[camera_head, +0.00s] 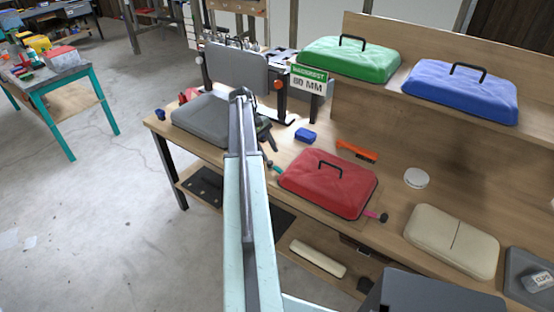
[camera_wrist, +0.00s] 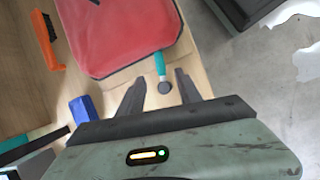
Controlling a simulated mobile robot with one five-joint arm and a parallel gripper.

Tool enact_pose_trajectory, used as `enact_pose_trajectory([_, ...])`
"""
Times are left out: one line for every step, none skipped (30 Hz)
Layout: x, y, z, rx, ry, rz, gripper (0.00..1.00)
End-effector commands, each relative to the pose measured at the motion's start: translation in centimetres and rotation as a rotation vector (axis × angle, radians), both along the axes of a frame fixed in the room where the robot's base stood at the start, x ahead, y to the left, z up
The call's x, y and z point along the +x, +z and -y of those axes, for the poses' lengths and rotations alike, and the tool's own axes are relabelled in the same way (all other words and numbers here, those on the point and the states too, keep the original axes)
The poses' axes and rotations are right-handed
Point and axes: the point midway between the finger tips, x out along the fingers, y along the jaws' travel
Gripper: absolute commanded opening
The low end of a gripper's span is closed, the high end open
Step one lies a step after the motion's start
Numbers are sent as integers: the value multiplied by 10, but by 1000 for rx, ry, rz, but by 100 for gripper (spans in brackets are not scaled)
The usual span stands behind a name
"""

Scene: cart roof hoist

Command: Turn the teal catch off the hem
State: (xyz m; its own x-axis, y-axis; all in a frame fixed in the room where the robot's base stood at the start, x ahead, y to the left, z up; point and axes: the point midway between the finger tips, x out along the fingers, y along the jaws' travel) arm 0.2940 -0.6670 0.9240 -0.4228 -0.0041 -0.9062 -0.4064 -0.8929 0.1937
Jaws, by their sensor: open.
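The red cover (camera_head: 328,182) with a black handle lies on the bench in the head view; its hem edge also shows in the wrist view (camera_wrist: 115,38). The teal catch (camera_head: 273,167) sits at the cover's left edge. My gripper (camera_wrist: 159,82) is open, with one finger on each side of the catch. Contact cannot be told. A pink catch (camera_head: 373,214) is at the cover's right edge.
A blue block (camera_head: 305,135) and an orange brush (camera_head: 357,151) lie behind the cover. A grey lidded case (camera_head: 205,118) stands left, a beige pad (camera_head: 451,240) right. Green (camera_head: 350,60) and blue (camera_head: 460,90) covers rest on the shelf.

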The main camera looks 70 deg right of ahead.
Motion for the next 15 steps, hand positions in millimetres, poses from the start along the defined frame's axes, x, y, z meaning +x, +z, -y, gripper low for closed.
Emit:
enact_pose_trajectory([-2, 0, 1, 1, -2, -1, 41])
enact_pose_trajectory([-2, -1, 1, 1, -2, -1, 41])
enact_pose_trajectory([-2, -2, 1, 0, -1, -2, 41])
enact_pose_trajectory([-3, -3, 1, 0, -1, -1, 41])
enact_pose_trajectory([-3, -5, 0, 0, -1, -1, 41])
enact_pose_trajectory([-4, -8, 0, 0, -2, -1, 41])
enact_pose_trajectory([-5, -11, 0, 0, -2, -1, 41])
enact_pose_trajectory([-6, -14, 0, 0, -2, -1, 41])
enact_pose_trajectory([-8, -20, 0, -1, -3, -1, 41])
enact_pose_trajectory([-10, -24, 0, -1, -3, -1, 41])
enact_pose_trajectory([-12, -29, 0, -1, -3, 0, 41])
enact_pose_trajectory([-15, -36, 0, -1, -3, 0, 41])
enact_pose_trajectory([-17, -41, 0, -2, -4, 0, 41])
enact_pose_trajectory([-19, -47, 0, -2, -4, 0, 41])
enact_pose_trajectory([-22, -54, 0, -2, -4, 0, 41])
